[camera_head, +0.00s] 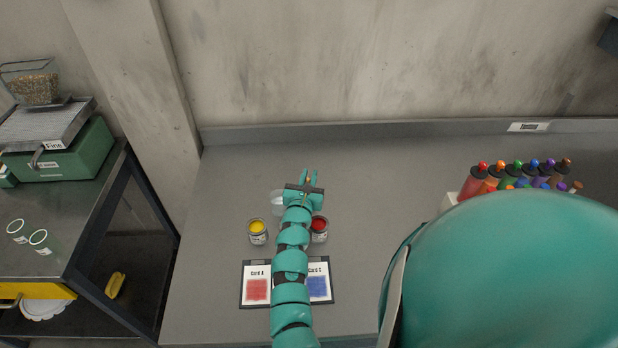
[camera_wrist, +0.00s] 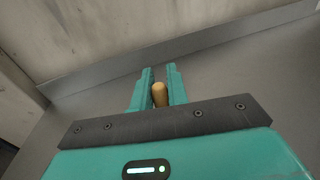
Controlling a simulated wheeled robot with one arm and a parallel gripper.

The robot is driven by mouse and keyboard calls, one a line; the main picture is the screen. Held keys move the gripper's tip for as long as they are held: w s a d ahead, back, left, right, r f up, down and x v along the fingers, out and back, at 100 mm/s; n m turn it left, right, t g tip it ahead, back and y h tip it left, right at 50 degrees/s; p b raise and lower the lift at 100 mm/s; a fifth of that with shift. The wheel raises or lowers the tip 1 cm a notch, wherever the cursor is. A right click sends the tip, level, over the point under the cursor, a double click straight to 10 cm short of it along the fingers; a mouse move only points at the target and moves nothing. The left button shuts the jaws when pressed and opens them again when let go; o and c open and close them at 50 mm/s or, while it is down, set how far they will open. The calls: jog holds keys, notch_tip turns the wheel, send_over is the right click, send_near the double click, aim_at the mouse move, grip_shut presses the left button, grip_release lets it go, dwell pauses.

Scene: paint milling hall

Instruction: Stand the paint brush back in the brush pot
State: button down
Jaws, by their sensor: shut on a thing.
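My gripper (camera_head: 308,174) is at the far end of my outstretched arm, over the grey bench. In the wrist view my gripper (camera_wrist: 159,78) is shut on a tan, rounded handle end, which I take to be the paint brush (camera_wrist: 160,95). The rest of the brush is hidden. A pale, clear-looking container (camera_head: 277,199) stands just left of my gripper, partly covered by it; it may be the brush pot, but I cannot tell. The brush is beside it in the picture, its height above the bench unclear.
An open can of yellow paint (camera_head: 258,238) and one of red (camera_head: 319,236) flank my arm. A card board (camera_head: 244,303) lies nearer, partly under my arm. Several colored bottles (camera_head: 495,178) stand at right. The bench (camera_head: 390,190) is clear between.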

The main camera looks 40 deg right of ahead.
jog(key=c, duration=1.3)
grip_release()
jog(key=shift+s+a+f+b, duration=0.1)
jog(key=shift+s+a+b, duration=0.2)
jog(key=shift+a, duration=0.2)
jog(key=b+v, duration=0.5)
jog(key=v, duration=1.1)
jog(key=shift+s+b, duration=0.2)
jog(key=shift+b, duration=0.15)
